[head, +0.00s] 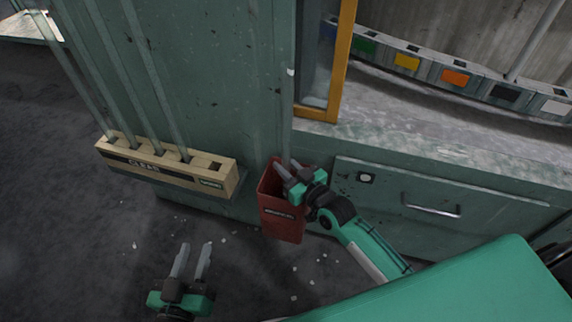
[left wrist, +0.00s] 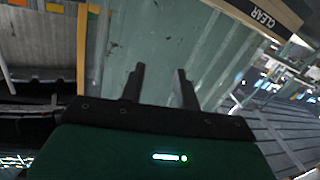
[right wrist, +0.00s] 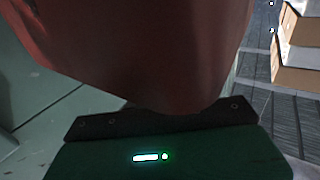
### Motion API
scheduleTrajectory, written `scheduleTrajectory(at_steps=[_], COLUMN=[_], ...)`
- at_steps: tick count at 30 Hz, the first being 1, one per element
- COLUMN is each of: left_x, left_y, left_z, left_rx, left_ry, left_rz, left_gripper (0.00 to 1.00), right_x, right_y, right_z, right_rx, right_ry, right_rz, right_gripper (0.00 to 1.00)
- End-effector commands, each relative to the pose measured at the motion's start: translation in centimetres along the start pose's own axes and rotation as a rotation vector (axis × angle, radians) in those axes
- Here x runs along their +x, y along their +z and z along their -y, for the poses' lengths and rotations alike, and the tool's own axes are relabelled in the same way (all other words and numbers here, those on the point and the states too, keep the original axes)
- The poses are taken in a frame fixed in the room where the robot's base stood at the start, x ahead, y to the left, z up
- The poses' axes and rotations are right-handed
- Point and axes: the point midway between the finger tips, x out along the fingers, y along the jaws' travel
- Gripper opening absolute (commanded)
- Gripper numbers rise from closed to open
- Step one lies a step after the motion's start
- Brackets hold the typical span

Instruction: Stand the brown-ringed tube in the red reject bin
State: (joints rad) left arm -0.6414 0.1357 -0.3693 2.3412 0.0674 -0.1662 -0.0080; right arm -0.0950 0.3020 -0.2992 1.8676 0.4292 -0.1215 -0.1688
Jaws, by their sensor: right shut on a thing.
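The red reject bin (head: 283,222) hangs low against the green cabinet. It also fills the top of the right wrist view (right wrist: 140,45), hiding the fingers there. My right gripper (head: 287,169) is at the bin's mouth, shut on what looks like an upright glass tube (head: 289,115) rising in front of the cabinet. The tube is hard to make out against the green. I cannot see a brown ring, and the lower end is hidden by the gripper and bin. My left gripper (head: 192,262) is open and empty above the floor; its parted fingers show in the left wrist view (left wrist: 160,88).
A wooden rack (head: 165,168) marked CLEAR, left of the bin, holds several tall glass tubes and has an empty hole at its right end. A yellow post (head: 338,65) stands right of the bin. Colour-marked blocks (head: 430,70) line the back of the grey bench (head: 440,135).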

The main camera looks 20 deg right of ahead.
Motion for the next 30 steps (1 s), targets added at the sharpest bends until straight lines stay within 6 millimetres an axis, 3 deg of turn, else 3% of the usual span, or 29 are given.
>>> scheduleTrajectory(at_steps=[10,11,14,24,27,30], left_x=[0.1,0.1,0.1,0.0,-0.1,-0.7], left_y=[-0.2,-0.2,-0.2,-0.1,0.1,1.7], left_z=[0.0,0.0,0.0,0.0,-0.1,-0.5], left_rx=[0.001,0.001,0.001,0.0,-0.002,-0.015], left_ry=[0.0,0.0,0.0,0.0,0.001,0.004], left_rz=[-0.01,-0.01,-0.01,-0.005,0.013,0.09], left_gripper=[0.33,0.33,0.33,0.33,0.33,0.33], right_x=[0.0,0.0,0.0,-0.2,-1.0,-2.4], right_y=[0.1,0.1,0.1,0.1,0.1,0.1], right_z=[0.0,0.0,0.0,0.0,0.0,0.0], right_rx=[0.0,0.0,0.0,0.0,-0.001,0.0], right_ry=[0.0,0.0,0.0,0.0,0.0,0.0], right_rz=[-0.001,-0.001,-0.001,0.0,0.002,0.004], right_gripper=[0.0,0.28,0.48,0.48,0.48,0.48])
